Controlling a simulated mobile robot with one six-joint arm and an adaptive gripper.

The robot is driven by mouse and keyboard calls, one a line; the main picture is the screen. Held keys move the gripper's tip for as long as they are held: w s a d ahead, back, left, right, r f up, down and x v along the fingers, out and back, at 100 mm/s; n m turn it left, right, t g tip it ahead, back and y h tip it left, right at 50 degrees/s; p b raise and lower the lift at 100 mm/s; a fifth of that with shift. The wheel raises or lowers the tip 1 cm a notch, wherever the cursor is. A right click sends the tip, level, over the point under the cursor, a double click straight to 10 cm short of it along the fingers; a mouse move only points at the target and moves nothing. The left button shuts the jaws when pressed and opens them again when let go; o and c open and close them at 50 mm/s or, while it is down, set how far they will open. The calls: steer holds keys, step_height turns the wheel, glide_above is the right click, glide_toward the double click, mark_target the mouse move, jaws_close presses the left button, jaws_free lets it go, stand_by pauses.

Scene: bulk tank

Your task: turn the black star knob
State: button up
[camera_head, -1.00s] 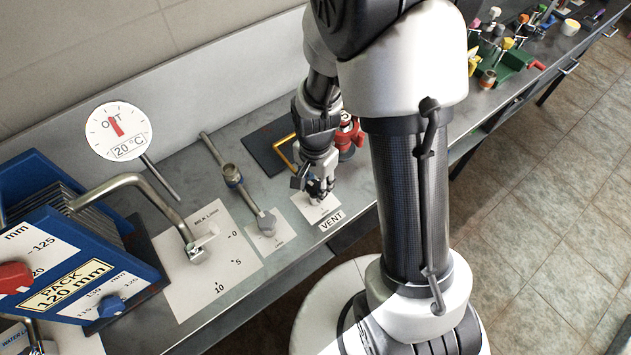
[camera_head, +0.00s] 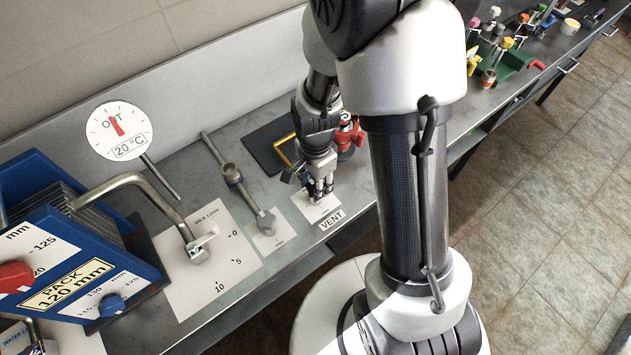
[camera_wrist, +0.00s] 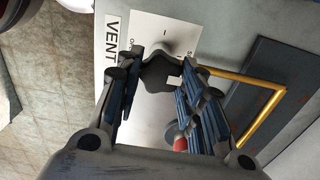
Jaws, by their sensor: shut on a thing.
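The black star knob (camera_wrist: 157,72) shows in the wrist view, between the tips of my gripper (camera_wrist: 158,88). It stands over a white plate (camera_wrist: 165,32) beside the VENT label (camera_wrist: 112,38). The two fingers close on it from either side. In the head view my gripper (camera_head: 319,194) points down at the plate just above the VENT label (camera_head: 331,219), and its fingers largely hide the knob there.
A yellow handle (camera_wrist: 262,82) on a dark plate (camera_wrist: 275,65) lies close by. A red part (camera_head: 350,135) stands behind my gripper. To the left are a steel valve lever (camera_head: 235,178), a bent pipe (camera_head: 150,190) and a blue plate pack (camera_head: 75,250).

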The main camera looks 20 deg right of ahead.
steer(key=o, duration=1)
steer(key=shift+o, duration=0.2)
steer(key=shift+r, duration=0.1)
step_height(320, 180, up, 12)
steer(key=s+r+n+t, duration=0.4)
steer(key=s+r+n, duration=1)
steer(key=shift+s+r+n+t, duration=0.25)
steer(key=shift+s+n+t, duration=0.05)
steer(key=shift+s, duration=0.05)
